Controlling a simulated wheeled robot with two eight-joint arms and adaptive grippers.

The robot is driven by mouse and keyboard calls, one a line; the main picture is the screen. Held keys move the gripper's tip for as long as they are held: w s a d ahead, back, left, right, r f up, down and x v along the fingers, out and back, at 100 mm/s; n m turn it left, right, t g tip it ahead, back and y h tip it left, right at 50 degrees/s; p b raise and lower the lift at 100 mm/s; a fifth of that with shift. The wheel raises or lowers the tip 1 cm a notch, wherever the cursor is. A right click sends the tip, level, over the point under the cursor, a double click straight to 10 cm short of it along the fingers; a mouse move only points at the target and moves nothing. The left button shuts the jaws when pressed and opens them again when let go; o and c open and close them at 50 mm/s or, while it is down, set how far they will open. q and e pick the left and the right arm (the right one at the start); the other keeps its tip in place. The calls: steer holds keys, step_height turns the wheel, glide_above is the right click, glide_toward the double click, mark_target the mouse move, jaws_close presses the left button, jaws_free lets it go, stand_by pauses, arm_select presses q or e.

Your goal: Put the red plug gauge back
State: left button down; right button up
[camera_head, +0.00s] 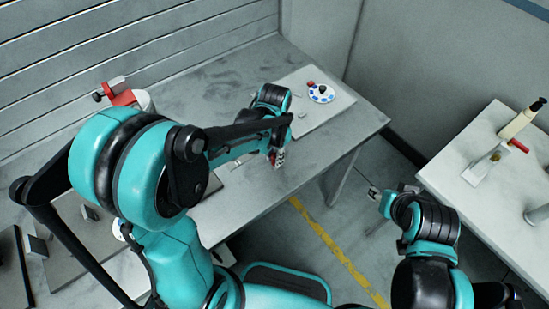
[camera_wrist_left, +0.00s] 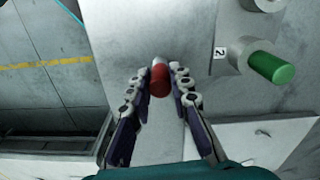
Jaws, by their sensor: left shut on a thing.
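The red plug gauge (camera_wrist_left: 159,80) is between the fingers of my left gripper (camera_wrist_left: 160,74) in the left wrist view. The gripper is shut on it, and a pale metal part shows at its far end. In the head view my left gripper (camera_head: 279,158) hangs over the grey table's front edge, with a bit of red at its tips. A green-handled gauge (camera_wrist_left: 272,66) sits in a grey round holder beside a label "2" (camera_wrist_left: 220,52), right of the gripper in the wrist view. My right gripper (camera_head: 374,193) is over the floor gap; its fingers are too small to judge.
The grey table (camera_head: 235,85) carries a pale board (camera_head: 325,112) with a white disc (camera_head: 321,93) with blue spots. A red and white fixture (camera_head: 122,94) stands at the back left. A second table (camera_head: 480,205) at right holds a cream tool (camera_head: 520,122).

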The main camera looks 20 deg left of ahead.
arm_select(q)
steer(key=shift+f, duration=0.2)
steer(key=c, duration=1.4)
jaws_free()
steer(key=shift+r, duration=0.15)
steer(key=shift+r, duration=0.25)
step_height(320, 180, up, 11)
steer(key=p, duration=0.4)
steer(key=s+a+r+n+t, duration=0.1)
steer(key=s+a+n+t, duration=0.1)
steer(key=s, duration=0.3)
steer(key=s+a+r+n+t, duration=0.2)
steer(key=s+n+t, duration=0.1)
steer(key=s+t, duration=0.2)
steer(key=shift+s+a+n, duration=0.15)
steer(key=shift+a+n, duration=0.15)
steer(key=shift+n, duration=0.1)
